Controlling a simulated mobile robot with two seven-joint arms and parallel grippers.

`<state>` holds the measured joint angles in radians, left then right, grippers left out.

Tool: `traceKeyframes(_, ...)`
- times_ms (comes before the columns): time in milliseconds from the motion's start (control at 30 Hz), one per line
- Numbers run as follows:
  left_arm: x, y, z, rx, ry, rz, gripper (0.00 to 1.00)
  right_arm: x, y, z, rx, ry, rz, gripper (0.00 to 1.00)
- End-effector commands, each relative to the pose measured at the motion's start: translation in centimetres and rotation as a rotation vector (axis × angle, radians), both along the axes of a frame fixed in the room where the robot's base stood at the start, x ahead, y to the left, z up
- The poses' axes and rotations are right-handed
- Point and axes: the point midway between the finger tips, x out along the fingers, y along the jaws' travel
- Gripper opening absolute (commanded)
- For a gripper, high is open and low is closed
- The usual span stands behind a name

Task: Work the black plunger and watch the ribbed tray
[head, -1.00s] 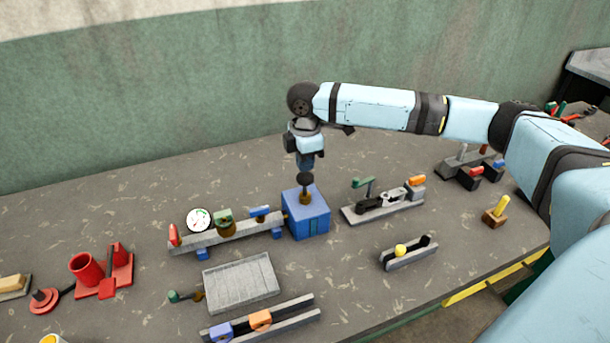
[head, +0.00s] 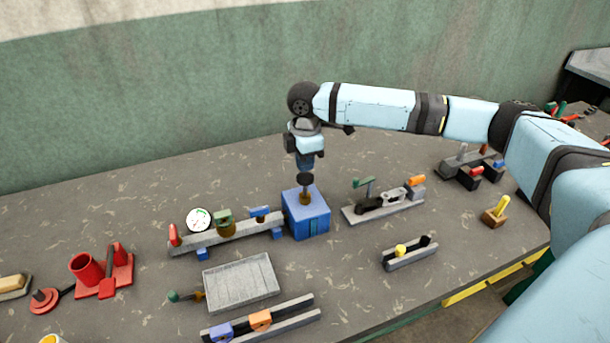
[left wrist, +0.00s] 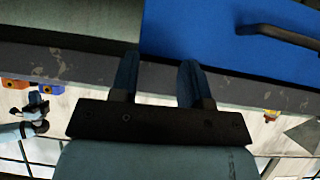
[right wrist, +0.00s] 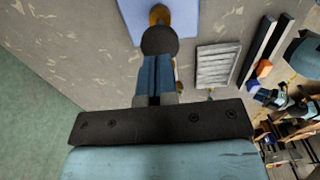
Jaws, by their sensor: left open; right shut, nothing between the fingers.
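The black plunger (head: 306,179) has a round dark knob on a brown stem, standing upright on a blue box (head: 306,215). My right gripper (head: 305,168) is shut and empty, pointing down just above the knob. In the right wrist view the shut fingertips (right wrist: 158,57) meet the edge of the knob (right wrist: 159,40); I cannot tell whether they touch it. The grey ribbed tray (head: 240,282) lies at the front left of the box and also shows in the right wrist view (right wrist: 216,64). My left gripper (left wrist: 157,68) is open and empty, away from the plunger.
A grey rail with a white dial (head: 199,219) joins the box's left side. A rail with orange and blue blocks (head: 260,320) is in front of the tray. A lever fixture (head: 382,203) and a yellow-ball fixture (head: 410,252) stand at right.

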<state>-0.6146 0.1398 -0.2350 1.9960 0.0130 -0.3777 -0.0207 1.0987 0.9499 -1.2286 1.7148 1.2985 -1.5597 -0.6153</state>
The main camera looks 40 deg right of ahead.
Motion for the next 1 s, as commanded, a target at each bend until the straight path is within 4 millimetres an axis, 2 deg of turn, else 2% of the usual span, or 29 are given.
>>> traceKeyframes(333, -0.1, 0.0, -0.3, 0.001, 0.005, 0.0, 0.43, 0.0, 0.0, -0.2, 0.0, 0.001, 0.0, 0.0)
traceKeyframes(1000, 0.0, 0.0, -0.2, 0.0, 0.001, 0.0, 0.43, 0.0, 0.0, -3.5, -0.001, 0.001, 0.001, 0.0)
